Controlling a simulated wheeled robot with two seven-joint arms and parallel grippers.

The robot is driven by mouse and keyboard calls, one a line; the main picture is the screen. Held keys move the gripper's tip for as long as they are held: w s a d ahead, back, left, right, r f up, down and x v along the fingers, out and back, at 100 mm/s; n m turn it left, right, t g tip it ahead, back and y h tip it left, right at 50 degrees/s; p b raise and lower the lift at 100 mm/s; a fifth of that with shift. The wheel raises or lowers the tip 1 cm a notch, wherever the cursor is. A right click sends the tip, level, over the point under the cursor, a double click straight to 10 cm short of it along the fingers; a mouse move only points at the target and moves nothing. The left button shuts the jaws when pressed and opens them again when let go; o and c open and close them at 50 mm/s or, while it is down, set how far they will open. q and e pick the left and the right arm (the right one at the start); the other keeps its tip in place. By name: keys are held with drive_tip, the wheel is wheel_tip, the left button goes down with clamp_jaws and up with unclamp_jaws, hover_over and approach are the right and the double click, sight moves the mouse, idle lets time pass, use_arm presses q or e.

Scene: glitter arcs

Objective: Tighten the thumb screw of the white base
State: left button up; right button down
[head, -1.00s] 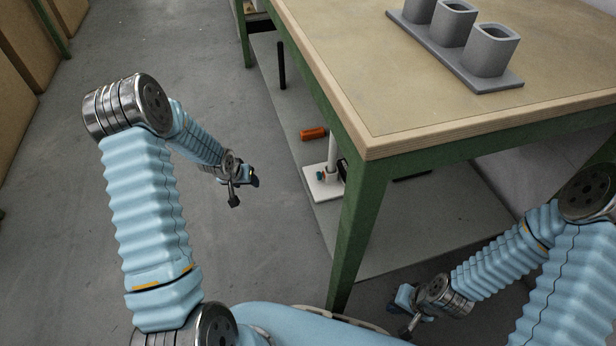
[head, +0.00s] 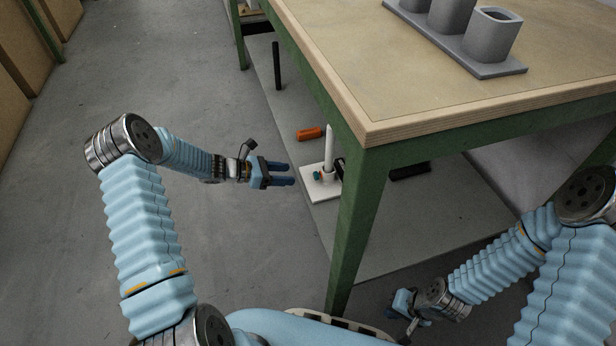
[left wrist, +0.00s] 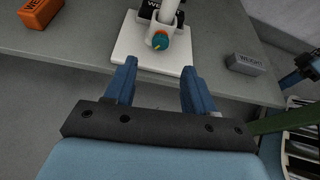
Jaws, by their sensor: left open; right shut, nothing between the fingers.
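The white base (head: 325,190) is a flat square plate on the lower shelf under the workbench, with a white post (head: 329,146) rising from it. Its thumb screw (head: 318,175) is a small teal knob low on the post's socket; in the left wrist view the teal knob (left wrist: 160,41) has an orange part by it and faces me. My left gripper (head: 293,174) is open and empty, just left of the base, fingers pointing at it. In the left wrist view its fingers (left wrist: 158,85) are apart, short of the plate's near edge. My right gripper (head: 400,315) is low at bottom right, away from the base.
An orange weight (head: 310,133) lies behind the base on the shelf (head: 283,111). A grey weight (left wrist: 246,64) lies right of the base, and a dark one stands behind the post. The green table leg (head: 356,230) stands close to the right. Open floor lies to the left.

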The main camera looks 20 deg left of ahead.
sight(308, 183)
use_arm(q)
drive_tip(key=x, duration=0.8)
drive_tip(key=shift+w+d+f+b, duration=0.1)
drive_tip(key=shift+d+f+b, duration=0.1)
drive_tip(key=shift+b, duration=0.2)
